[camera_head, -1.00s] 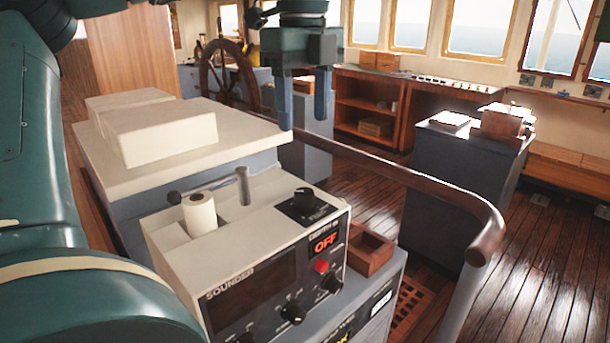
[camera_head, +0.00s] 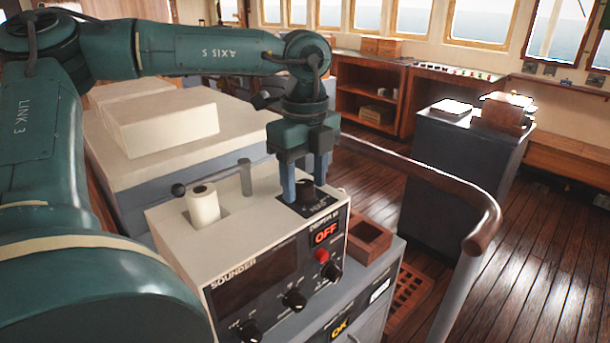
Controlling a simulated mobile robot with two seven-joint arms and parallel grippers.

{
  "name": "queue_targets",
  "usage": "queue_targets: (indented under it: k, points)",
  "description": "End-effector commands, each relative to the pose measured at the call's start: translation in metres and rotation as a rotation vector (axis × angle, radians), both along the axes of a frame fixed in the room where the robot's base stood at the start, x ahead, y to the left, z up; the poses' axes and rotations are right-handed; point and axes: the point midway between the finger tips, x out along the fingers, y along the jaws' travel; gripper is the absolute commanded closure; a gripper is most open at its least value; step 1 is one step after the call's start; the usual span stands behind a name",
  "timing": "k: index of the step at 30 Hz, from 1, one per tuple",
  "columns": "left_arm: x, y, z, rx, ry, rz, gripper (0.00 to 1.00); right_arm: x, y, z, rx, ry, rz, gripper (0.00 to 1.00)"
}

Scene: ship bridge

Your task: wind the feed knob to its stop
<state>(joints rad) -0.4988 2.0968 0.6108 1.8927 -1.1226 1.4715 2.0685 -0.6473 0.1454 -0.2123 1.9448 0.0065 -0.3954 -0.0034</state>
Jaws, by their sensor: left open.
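A pale sounder box (camera_head: 165,232) stands on a grey cabinet in the lower middle. A black knob (camera_head: 305,188), which looks like the feed knob, sits on a dark plate on its top, near the right corner. My left gripper (camera_head: 305,192) points down over this knob. Its two blue-grey fingers are apart, one on each side of the knob. I cannot tell whether they touch it. The plate's marks are too small to read. My right gripper is out of view.
A paper roll (camera_head: 203,205) and a grey crank-like bar (camera_head: 245,177) stand on the sounder's top, left of the knob. The front carries a red button (camera_head: 321,256) and several black knobs. A small wooden box (camera_head: 369,240) lies to the right, with a curved handrail (camera_head: 440,180) beyond.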

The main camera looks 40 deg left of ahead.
Motion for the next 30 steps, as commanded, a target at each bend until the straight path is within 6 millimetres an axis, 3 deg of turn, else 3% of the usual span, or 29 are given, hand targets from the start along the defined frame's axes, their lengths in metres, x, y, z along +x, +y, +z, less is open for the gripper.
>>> queue_targets:
  k: [4, 20, 30]
  points:
    - [0.0000, -0.0001, 0.0000, 0.000, 0.000, 0.000, 0.48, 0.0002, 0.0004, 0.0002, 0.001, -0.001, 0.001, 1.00]
    - [-0.0001, -0.0001, 0.0004, 0.000, 0.001, 0.000, 0.91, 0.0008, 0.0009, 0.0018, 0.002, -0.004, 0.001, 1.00]
    - [0.0001, -0.0003, -0.0006, 0.001, 0.000, -0.046, 0.93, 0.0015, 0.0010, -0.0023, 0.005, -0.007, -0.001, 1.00]
